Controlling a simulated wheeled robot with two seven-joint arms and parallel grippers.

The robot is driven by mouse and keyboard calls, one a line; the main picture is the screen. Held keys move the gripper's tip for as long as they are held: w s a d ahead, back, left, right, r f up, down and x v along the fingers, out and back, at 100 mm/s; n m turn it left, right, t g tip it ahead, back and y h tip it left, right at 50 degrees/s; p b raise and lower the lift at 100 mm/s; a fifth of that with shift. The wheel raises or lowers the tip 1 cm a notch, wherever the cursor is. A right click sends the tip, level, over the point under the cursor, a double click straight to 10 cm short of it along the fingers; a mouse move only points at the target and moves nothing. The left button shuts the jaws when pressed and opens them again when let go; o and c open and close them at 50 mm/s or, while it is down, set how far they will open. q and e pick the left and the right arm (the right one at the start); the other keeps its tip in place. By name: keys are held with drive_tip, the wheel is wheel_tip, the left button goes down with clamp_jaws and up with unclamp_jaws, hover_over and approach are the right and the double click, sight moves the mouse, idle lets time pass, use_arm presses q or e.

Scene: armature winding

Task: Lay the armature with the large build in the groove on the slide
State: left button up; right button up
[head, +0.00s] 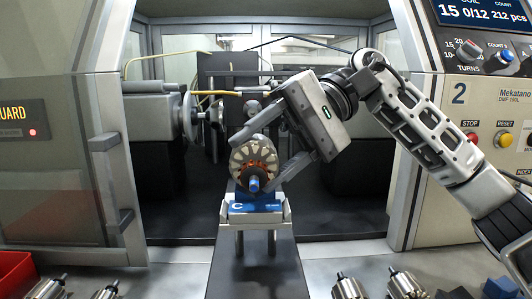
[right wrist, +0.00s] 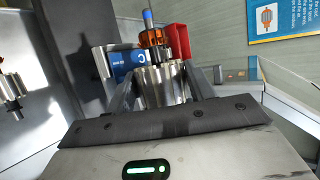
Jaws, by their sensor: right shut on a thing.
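The armature (head: 250,160) has a pale slotted core face, copper windings and a blue-tipped shaft pointing toward me in the head view. My right gripper (head: 268,163) is shut on it, one finger above and one below right. In the right wrist view, its silver core (right wrist: 162,85) sits between the fingers, with orange windings (right wrist: 151,38) beyond. The slide (head: 255,208), a blue block marked C on a light carrier, lies directly below the armature and also shows in the right wrist view (right wrist: 127,62). The groove is hidden; I cannot tell whether the armature touches it. My left gripper is out of view.
The winding machine's spindle (head: 201,118) stands left of the armature, inside the open enclosure. Several other armatures (head: 405,284) lie along the front. A red bin (head: 14,270) is at the lower left. The control panel (head: 490,110) is at the right.

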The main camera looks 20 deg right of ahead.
drive_tip(key=shift+f+b, duration=0.4)
drive_tip(key=shift+f, duration=0.6)
drive_tip(key=o, duration=1.5)
drive_tip(key=shift+a, duration=0.1)
drive_tip(key=shift+c, duration=0.2)
drive_tip(key=shift+o, duration=0.2)
drive_tip(key=v, duration=0.8)
drive_tip(key=shift+a+r, duration=0.25)
drive_tip(key=shift+r, duration=0.3)
